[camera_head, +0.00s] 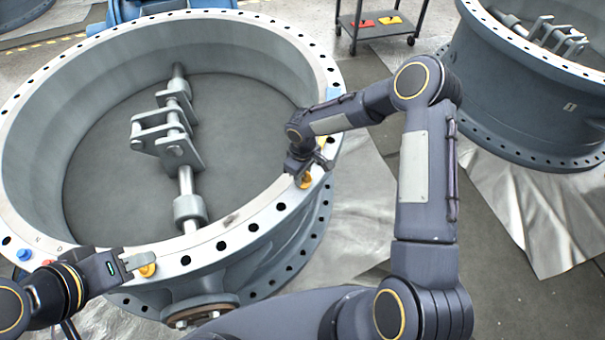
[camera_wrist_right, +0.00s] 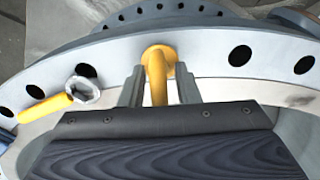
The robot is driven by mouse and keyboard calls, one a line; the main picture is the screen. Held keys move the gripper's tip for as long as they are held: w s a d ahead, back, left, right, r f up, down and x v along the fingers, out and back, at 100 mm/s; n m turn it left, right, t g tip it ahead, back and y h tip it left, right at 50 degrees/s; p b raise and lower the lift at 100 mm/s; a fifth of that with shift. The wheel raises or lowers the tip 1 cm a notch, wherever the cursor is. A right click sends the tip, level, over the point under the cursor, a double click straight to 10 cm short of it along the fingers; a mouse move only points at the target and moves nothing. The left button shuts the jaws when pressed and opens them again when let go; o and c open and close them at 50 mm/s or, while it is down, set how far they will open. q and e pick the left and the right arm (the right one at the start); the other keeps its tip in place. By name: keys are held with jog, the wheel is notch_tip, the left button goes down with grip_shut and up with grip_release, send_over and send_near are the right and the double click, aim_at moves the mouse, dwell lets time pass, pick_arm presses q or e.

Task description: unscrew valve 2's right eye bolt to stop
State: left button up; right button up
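The near valve (camera_head: 262,232) is a large grey ring with a pale, holed flange. A yellow-orange eye bolt (camera_head: 304,181) stands on the flange's right side; the right wrist view shows it closer (camera_wrist_right: 157,68). My right gripper (camera_head: 312,164) is at this bolt. In the right wrist view its two fingers (camera_wrist_right: 160,87) stand either side of the bolt, with gaps showing, so it is open. Another yellow eye bolt (camera_head: 148,270) is at the flange's front left. My left gripper (camera_head: 128,262) is right beside it; its finger opening is unclear.
A yellow-handled tool with a metal ring end (camera_wrist_right: 50,106) lies on the flange left of the bolt. A blue knob (camera_head: 24,254) is at the flange's left. Another valve (camera_head: 530,95) stands at the right. A cart (camera_head: 378,28) stands behind.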

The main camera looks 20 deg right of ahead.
grip_shut()
jog(key=shift+f+n+b, duration=0.1)
jog(key=shift+n+b, duration=0.7)
jog(key=shift+n, duration=0.3)
jog(key=n, duration=0.2)
jog(key=shift+n+b, duration=0.3)
jog(key=shift+o, duration=0.8)
grip_release()
notch_tip(320, 180, up, 8)
jog(key=shift+r, duration=0.1)
